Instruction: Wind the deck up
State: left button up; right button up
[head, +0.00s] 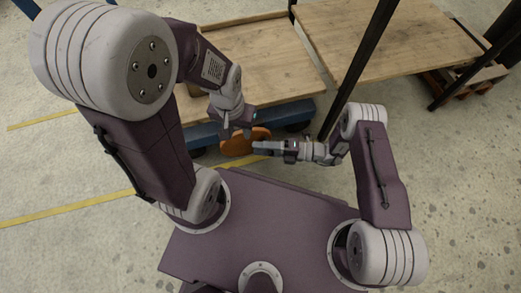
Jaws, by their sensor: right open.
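An orange round wheel (238,146) shows at the near side of a blue-framed cart (285,113). The cart's wooden deck (265,62) lies behind it. My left gripper (237,133) points down at the wheel's upper edge and covers part of it. I cannot tell whether its fingers are apart or touch the wheel. My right gripper (257,148) is open and points left, with its tips in front of the wheel's right part. Whether it touches the wheel is not clear.
A wooden table (390,38) with dark legs stands at the back right, close beside the deck. One dark post (358,70) rises just behind my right arm. A pallet (462,80) is at the far right. Yellow lines (70,208) cross the open concrete floor on the left.

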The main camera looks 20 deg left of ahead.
jog(key=shift+a, duration=0.15)
jog(key=c, duration=0.9)
jog(key=shift+r, duration=0.15)
dwell(0.7)
